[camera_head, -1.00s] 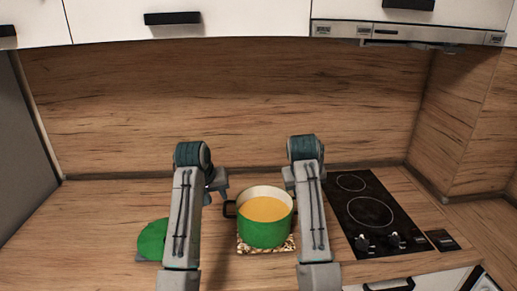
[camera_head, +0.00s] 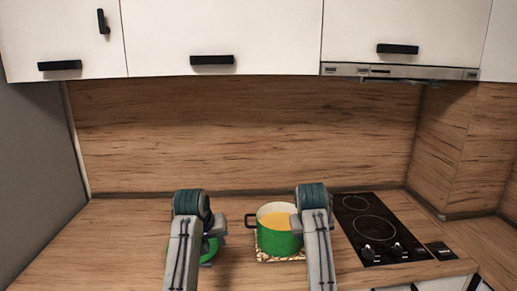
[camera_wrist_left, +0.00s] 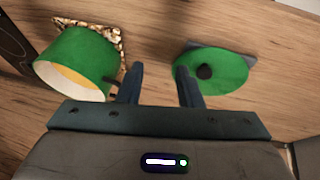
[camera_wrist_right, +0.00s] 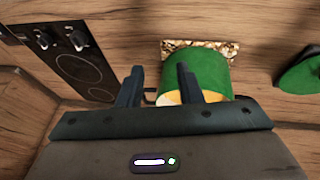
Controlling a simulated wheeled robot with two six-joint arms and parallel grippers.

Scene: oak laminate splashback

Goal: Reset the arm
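The green pot (camera_head: 278,241) with yellow-orange contents stands upright and uncovered on a patterned trivet (camera_head: 264,257). It shows in both wrist views, left (camera_wrist_left: 75,62) and right (camera_wrist_right: 208,72).
A black hob (camera_head: 375,228) with knobs is set in the counter right of the pot. White cabinets (camera_head: 220,35) and a range hood (camera_head: 400,72) hang above the wood splashback (camera_head: 250,140). The counter's far left (camera_head: 110,235) is clear.

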